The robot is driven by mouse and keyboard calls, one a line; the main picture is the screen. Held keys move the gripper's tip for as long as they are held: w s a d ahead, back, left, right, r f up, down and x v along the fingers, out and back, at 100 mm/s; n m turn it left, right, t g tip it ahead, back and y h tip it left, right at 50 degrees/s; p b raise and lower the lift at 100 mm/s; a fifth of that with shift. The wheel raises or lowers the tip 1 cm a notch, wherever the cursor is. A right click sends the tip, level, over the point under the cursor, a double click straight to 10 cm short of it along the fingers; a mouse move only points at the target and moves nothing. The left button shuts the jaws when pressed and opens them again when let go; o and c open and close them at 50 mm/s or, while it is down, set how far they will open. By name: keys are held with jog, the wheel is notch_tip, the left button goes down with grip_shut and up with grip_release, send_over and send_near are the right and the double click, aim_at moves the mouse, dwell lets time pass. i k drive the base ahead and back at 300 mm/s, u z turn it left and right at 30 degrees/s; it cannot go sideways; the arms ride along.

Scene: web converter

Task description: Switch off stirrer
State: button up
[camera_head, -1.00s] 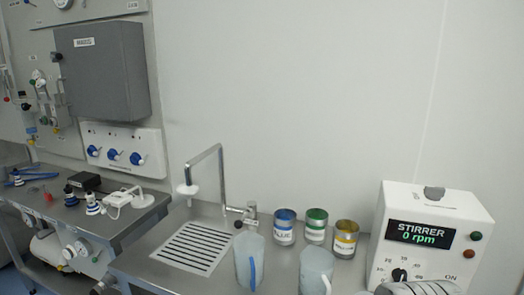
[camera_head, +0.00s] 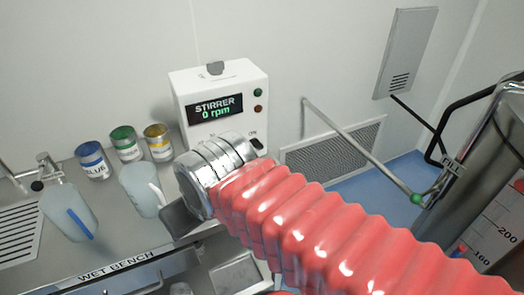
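The stirrer control box (camera_head: 222,98) is white and stands at the back right end of the wet bench (camera_head: 60,262). Its display (camera_head: 215,108) reads "STIRRER 0 rpm". A green and a red round light or button (camera_head: 258,96) sit right of the display. A dark switch (camera_head: 257,144) shows under the "ON" label. My arm, in a red ribbed sleeve with a metal end, covers the lower front of the box, including its knob. My gripper's fingers are not clearly visible; a dark grey part (camera_head: 185,222) shows below the metal end.
Blue, green and yellow labelled cans (camera_head: 125,143) and two translucent jugs (camera_head: 70,210) stand left of the box. A sink tap (camera_head: 45,165) is at far left. At right are a green-tipped rail (camera_head: 360,150), a wall grille (camera_head: 335,150) and a metal tank (camera_head: 490,190).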

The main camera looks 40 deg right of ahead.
aim_at(254, 142)
jog(key=z, duration=0.05)
jog(key=k, duration=1.25)
jog(key=u, duration=0.45)
jog(key=i, duration=0.95)
